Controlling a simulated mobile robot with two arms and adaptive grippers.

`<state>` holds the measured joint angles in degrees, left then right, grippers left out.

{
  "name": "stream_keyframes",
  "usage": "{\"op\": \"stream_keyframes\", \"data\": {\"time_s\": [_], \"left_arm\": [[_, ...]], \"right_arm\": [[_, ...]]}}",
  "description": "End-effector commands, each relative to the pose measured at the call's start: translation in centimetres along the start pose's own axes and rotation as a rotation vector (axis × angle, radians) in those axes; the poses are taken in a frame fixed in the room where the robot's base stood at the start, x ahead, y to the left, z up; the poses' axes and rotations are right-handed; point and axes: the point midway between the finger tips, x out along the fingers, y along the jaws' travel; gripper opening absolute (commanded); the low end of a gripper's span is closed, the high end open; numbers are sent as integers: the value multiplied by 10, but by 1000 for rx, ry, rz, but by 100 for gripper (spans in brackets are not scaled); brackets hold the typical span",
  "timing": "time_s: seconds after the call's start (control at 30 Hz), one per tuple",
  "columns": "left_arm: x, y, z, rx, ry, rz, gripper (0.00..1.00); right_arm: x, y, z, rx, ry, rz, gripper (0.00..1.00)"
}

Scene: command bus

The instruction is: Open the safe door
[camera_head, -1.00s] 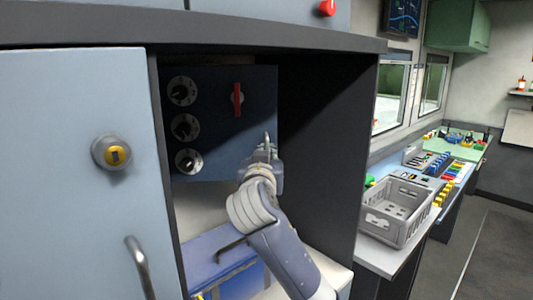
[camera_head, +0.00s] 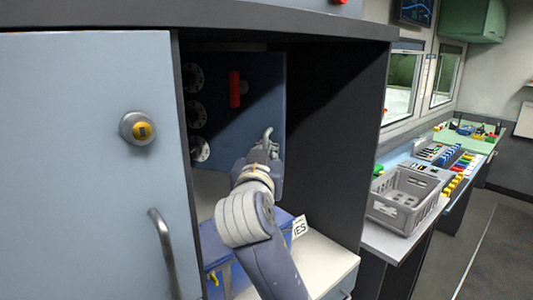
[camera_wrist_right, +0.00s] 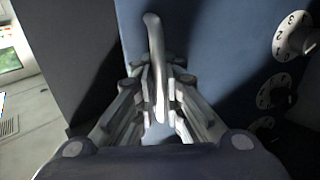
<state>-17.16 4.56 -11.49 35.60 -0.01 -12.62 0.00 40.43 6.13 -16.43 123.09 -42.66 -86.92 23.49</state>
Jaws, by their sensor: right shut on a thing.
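My right gripper (camera_head: 266,148) is at the door's right edge, shut on the curved metal door handle (camera_head: 268,134). In the right wrist view the handle (camera_wrist_right: 154,62) runs down between the fingers of the gripper (camera_wrist_right: 160,105), and the dials (camera_wrist_right: 293,37) show at the right. My left gripper is not in view.
A light blue cabinet door (camera_head: 80,180) with a round lock stands at the left. The dark recess side wall (camera_head: 335,150) is close on the right. A blue box (camera_head: 225,262) lies below the safe. A grey crate (camera_head: 405,198) sits on the counter.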

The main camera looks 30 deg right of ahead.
Motion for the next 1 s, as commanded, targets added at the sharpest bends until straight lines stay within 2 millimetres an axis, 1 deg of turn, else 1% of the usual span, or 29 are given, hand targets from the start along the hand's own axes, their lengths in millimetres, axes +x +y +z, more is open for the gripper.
{"op": "stream_keyframes", "data": {"time_s": [0.13,0.17,0.2,0.57,0.67,0.77,1.0], "left_arm": [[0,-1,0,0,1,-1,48],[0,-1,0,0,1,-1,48],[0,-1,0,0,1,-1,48],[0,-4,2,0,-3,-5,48],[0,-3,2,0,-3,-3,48],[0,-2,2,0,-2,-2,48],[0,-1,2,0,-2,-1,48]], "right_arm": [[1,1,3,-6,-6,3,0],[1,1,3,-6,-6,3,12],[1,1,2,-6,-5,3,17],[-2,0,1,-2,-1,1,17],[-12,-1,1,-2,0,-2,17],[-29,-1,1,1,-2,-3,17],[-81,-1,2,0,-4,-3,17]]}}
